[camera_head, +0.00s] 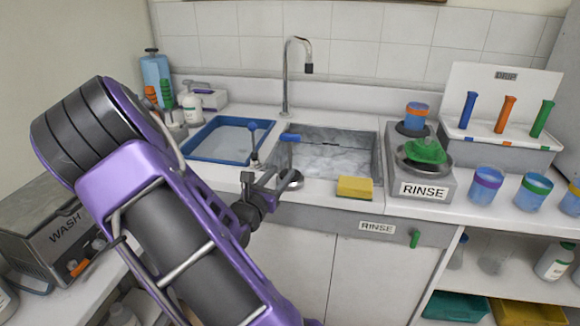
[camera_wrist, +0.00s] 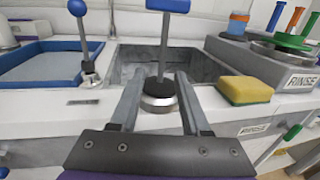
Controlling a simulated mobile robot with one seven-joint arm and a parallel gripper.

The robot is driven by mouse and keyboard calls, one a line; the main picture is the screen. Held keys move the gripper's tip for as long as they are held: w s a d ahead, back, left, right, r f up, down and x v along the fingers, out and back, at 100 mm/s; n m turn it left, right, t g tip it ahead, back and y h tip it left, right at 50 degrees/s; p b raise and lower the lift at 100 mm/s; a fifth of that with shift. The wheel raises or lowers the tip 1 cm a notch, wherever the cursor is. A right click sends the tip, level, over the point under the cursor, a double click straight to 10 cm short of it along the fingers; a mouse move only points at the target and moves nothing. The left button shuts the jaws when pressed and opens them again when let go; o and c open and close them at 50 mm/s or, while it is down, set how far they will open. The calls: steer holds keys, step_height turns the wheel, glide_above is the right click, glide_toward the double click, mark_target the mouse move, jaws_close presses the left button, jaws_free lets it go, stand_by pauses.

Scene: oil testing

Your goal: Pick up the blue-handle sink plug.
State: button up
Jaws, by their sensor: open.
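The blue-handle sink plug stands upright on the counter at the sink's front rim. Its blue T-shaped handle (camera_head: 290,137) sits on a grey stem above a round metal base (camera_head: 291,181). In the wrist view the plug (camera_wrist: 164,58) is central. My gripper (camera_head: 268,178) is open and empty, reaching toward the plug from the front left in the head view. In the wrist view the two fingers of my gripper (camera_wrist: 160,76) appear on either side of the plug's lower stem and base. I cannot tell whether the fingertips touch it.
A blue-ball lever (camera_head: 252,126) stands close left of the plug. The sink (camera_head: 375,165) lies behind, with a faucet (camera_head: 286,75). A yellow sponge (camera_head: 354,187) lies to the right. A blue-rimmed tray (camera_head: 190,152) is at left, and the RINSE unit (camera_head: 424,190) at right.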

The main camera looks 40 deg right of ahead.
mark_target(290, 164)
steer(key=shift+b+x, duration=0.35)
steer(key=shift+x, duration=2.75)
steer(key=shift+s, duration=0.1)
jaws_close()
